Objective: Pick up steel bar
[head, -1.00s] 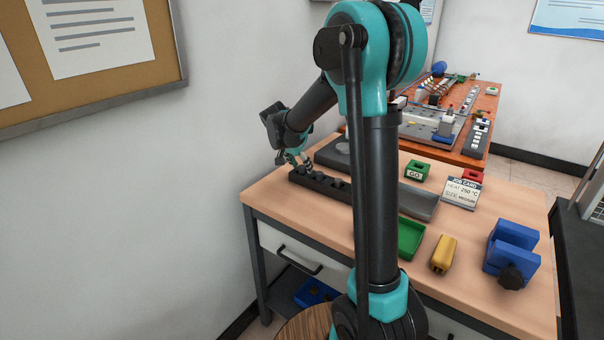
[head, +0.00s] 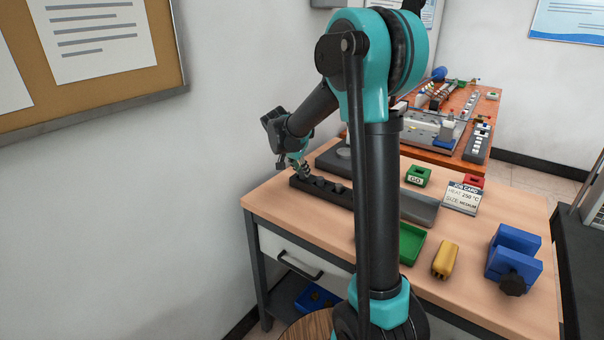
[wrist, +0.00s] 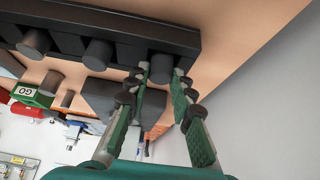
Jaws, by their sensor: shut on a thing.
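A black rack (head: 345,199) holds a row of short dark steel bars on the bench. It also shows upside down at the top of the wrist view (wrist: 120,22). My gripper (wrist: 161,72) has its two green-padded fingers around the end bar (wrist: 161,66), one on each side, shut on it. In the head view my gripper (head: 301,170) is at the rack's left end. The held bar appears still seated in the rack. Two other bars, a middle one (wrist: 97,55) and a larger one (wrist: 35,43), stand beside it. My arm hides part of the bench.
A grey plate-like unit (head: 332,159) stands just behind the rack. A green GO block (head: 418,175), job card (head: 462,197), green tray (head: 411,244), yellow block (head: 445,258) and blue vise (head: 513,257) stand to the right. A wall is close on the left.

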